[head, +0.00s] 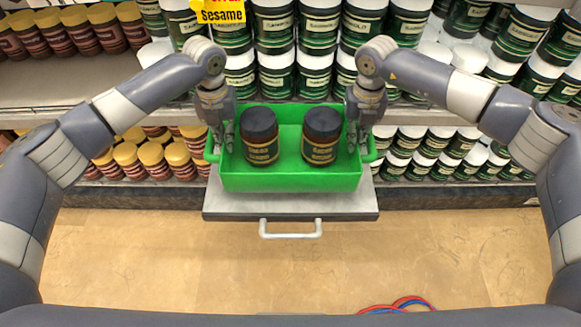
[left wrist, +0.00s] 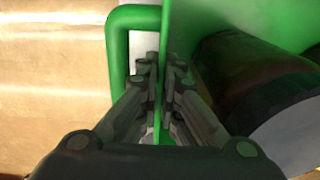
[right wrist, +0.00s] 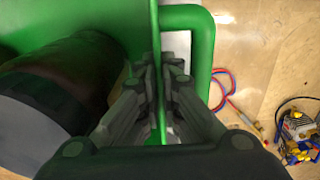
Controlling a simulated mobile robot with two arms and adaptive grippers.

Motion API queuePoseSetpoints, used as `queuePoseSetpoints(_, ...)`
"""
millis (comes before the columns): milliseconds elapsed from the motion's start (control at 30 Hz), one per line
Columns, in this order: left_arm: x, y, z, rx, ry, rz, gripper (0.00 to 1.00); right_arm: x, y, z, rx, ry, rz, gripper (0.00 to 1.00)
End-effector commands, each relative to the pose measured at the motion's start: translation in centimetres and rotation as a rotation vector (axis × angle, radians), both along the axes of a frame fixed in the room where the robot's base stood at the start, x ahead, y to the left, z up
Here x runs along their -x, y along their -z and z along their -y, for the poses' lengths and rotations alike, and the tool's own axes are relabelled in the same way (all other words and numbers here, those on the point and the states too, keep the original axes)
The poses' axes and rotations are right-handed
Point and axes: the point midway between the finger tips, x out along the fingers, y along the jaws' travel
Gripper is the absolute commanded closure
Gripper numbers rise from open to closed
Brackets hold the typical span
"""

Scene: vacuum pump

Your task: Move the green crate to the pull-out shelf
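The green crate (head: 290,178) sits over the grey pull-out shelf (head: 290,205) in the head view, with the shelf's front edge and handle showing below it. My right gripper (head: 358,142) pinches the right end wall the same way, seen in the right wrist view (right wrist: 160,85). The crate's underside is hidden.
Shelves of dark green-labelled jars (head: 315,70) and yellow-lidded jars (head: 150,160) stand behind and beside the crate. A yellow sign (head: 222,11) hangs at the top. Red and blue cables (head: 405,303) lie on the floor at the front right.

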Motion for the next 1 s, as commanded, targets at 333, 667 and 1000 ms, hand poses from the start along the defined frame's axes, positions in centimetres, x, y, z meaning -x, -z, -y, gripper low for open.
queuePoseSetpoints(333,-0.2,-0.3,-0.1,0.0,-0.002,0.006,1.0,-0.2,-0.3,0.1,0.0,0.002,0.005,1.0)
queuePoseSetpoints(667,-0.2,0.0,-0.1,0.0,-0.002,0.005,1.0,-0.2,0.1,0.1,0.0,0.002,0.005,1.0)
queuePoseSetpoints(1000,-0.2,1.1,-0.1,0.0,-0.002,0.005,1.0,-0.2,1.1,0.1,0.0,0.002,0.005,1.0)
